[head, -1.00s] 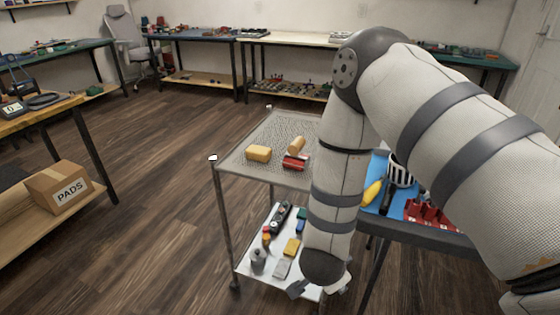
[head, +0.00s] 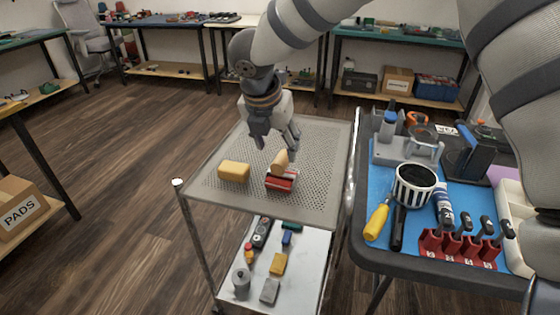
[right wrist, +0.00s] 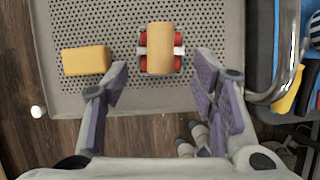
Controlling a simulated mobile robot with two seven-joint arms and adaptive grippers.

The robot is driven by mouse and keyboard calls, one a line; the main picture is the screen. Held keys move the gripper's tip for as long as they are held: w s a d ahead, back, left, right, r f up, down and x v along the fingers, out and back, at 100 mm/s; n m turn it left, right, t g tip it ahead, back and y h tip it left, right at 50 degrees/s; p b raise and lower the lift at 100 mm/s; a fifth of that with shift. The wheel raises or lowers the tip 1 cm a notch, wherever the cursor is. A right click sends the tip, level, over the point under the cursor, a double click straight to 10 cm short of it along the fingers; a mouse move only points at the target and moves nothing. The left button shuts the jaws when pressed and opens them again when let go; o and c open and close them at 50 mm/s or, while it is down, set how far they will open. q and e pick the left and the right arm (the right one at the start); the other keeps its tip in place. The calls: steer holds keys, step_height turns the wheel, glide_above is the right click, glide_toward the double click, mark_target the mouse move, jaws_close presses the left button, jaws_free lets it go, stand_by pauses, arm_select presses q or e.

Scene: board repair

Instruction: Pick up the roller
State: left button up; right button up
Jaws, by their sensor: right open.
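The roller (head: 281,181) sits on the cart's perforated top tray, with a red-and-white body and a tan handle-like piece (head: 280,160) above it. In the right wrist view the tan piece (right wrist: 160,50) covers the middle, with red ends showing on both sides. My right gripper (head: 277,146) is open and points down above the roller. In the right wrist view its fingertips (right wrist: 161,80) stand apart on either side of the roller's line, with nothing between them. The roller lies just ahead of them. My left gripper is not in view.
A yellow block (head: 234,171) lies left of the roller on the perforated tray (head: 322,165). The cart's lower shelf (head: 309,265) holds several small items. A dark table with a blue mat (head: 379,180) stands close on the right, carrying tools and a striped cup (head: 415,187).

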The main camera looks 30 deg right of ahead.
mark_target(281, 157)
steer(key=x, duration=0.7)
steer(key=shift+w+d+f+b, duration=0.2)
steer(key=shift+d+b, duration=0.15)
steer(key=shift+r, duration=0.1)
jaws_close()
